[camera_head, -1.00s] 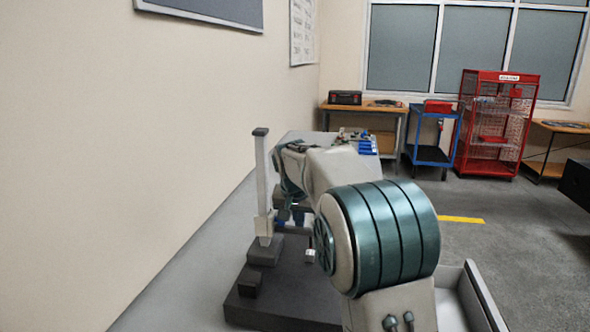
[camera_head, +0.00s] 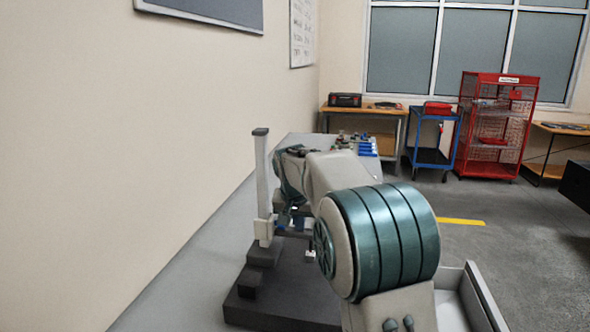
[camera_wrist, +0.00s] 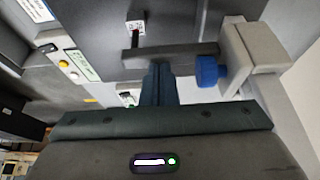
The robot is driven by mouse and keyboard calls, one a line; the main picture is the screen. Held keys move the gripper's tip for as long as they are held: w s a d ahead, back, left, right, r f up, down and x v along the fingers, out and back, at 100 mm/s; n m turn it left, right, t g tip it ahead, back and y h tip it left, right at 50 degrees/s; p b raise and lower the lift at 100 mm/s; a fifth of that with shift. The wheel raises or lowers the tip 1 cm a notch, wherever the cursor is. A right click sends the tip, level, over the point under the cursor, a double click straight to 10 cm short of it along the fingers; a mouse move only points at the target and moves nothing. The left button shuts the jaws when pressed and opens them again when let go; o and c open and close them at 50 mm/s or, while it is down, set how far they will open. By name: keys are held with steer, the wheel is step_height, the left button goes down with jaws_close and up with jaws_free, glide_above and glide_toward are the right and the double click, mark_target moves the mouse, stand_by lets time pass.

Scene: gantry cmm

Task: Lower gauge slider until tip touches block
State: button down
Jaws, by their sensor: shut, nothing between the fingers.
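The gauge stands at left centre in the head view, with a tall pale column (camera_head: 262,180) on a dark base. Its slider (camera_head: 264,230) sits low on the column; in the wrist view the pale slider body (camera_wrist: 252,52) has a blue knob (camera_wrist: 208,70) and a dark horizontal arm (camera_wrist: 170,53). My gripper (camera_wrist: 158,70) is shut and empty, its fingertips at the arm, apparently against it; contact is unclear. A small white-faced block (camera_head: 311,254) is on the base; a patterned white face (camera_wrist: 135,27) shows beyond the arm. Whether the tip touches it cannot be told.
The dark base plate (camera_head: 275,308) lies on a grey bench beside the wall. A pale tray (camera_head: 470,300) is at lower right. My arm hides part of the gauge. A blue cart (camera_head: 430,155) and red cage (camera_head: 497,125) stand far back.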

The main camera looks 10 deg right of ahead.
mark_target(299, 233)
steer(key=shift+f, duration=0.15)
stand_by(0.4)
steer(key=shift+r+p, duration=2.9)
steer(key=shift+r, duration=0.65)
steer(key=s+f+n+y, duration=0.1)
steer(key=s+f, duration=0.3)
steer(key=s, duration=1.3)
steer(key=s+f+n+g, duration=0.1)
steer(key=s+f+n, duration=0.2)
steer(key=s, duration=1.5)
steer(key=shift+d+f+y, duration=0.15)
steer(key=shift+f+y, duration=0.25)
